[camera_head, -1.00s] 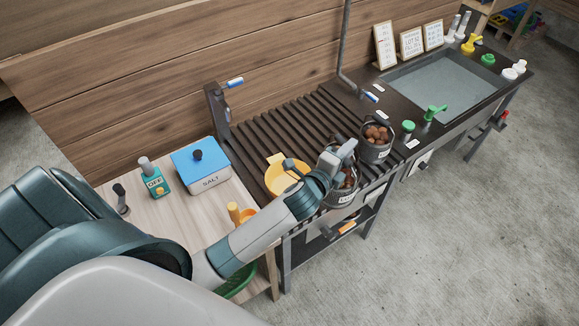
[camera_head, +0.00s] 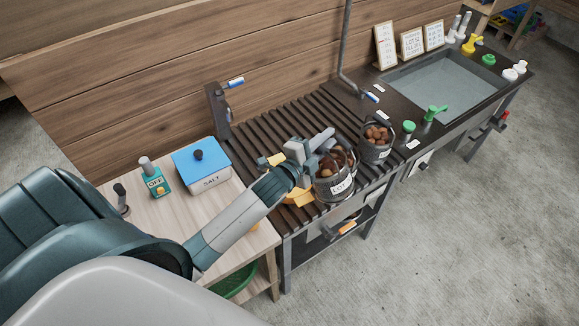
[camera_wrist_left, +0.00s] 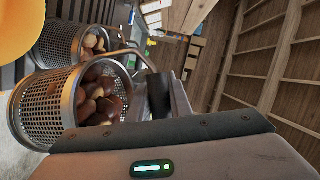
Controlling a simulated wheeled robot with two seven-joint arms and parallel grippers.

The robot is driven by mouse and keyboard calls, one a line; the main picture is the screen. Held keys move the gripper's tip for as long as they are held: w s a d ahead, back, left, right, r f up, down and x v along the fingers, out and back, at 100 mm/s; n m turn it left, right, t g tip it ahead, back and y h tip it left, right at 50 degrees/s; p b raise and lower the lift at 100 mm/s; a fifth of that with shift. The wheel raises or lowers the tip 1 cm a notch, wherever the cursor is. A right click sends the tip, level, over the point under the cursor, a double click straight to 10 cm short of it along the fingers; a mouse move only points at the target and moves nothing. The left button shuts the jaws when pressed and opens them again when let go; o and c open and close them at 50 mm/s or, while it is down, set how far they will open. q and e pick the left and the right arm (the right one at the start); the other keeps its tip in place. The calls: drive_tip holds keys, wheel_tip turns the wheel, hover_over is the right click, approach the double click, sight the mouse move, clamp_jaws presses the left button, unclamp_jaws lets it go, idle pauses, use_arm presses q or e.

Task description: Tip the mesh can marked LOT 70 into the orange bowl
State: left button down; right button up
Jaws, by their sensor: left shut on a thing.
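My left gripper (camera_head: 322,142) is shut on the wire handle of a mesh can (camera_head: 338,186) full of chestnuts. Its label reads LOT; I cannot make out the number. The can hangs roughly upright over the slatted top, right beside the orange bowl (camera_head: 299,197). My arm and gripper hide much of the bowl. In the left wrist view the held can (camera_wrist_left: 42,108) shows its open mouth with chestnuts inside, and the bowl (camera_wrist_left: 18,28) is at the top left corner. My right gripper is not in view.
A second mesh can (camera_head: 375,152) of chestnuts stands just right of the held one. The blue salt box (camera_head: 202,167) and a teal OFF switch box (camera_head: 155,182) are on the wooden table at left. A sink (camera_head: 445,85) and signs lie farther right.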

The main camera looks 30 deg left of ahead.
use_arm(q)
drive_tip(key=shift+a+r, duration=0.1)
drive_tip(key=shift+a, duration=0.3)
drive_tip(key=shift+a+n, duration=0.4)
drive_tip(key=shift+n, duration=0.1)
drive_tip(key=shift+a, duration=0.15)
drive_tip(key=shift+s+a+n+t, duration=0.15)
drive_tip(key=shift+a+n+t, duration=0.2)
drive_tip(key=shift+a, duration=0.35)
drive_tip(key=shift+s+a+f+n, duration=0.1)
drive_tip(key=shift+a+f+n, duration=0.1)
drive_tip(key=shift+a+n, duration=0.3)
drive_tip(key=shift+s+a+f+n, duration=0.1)
drive_tip(key=shift+a+f+n, duration=0.5)
drive_tip(key=shift+a+n, duration=0.15)
drive_tip(key=shift+a+f+t+b, duration=0.1)
drive_tip(key=shift+f+t+b, duration=0.15)
drive_tip(key=shift+f+b, duration=0.1)
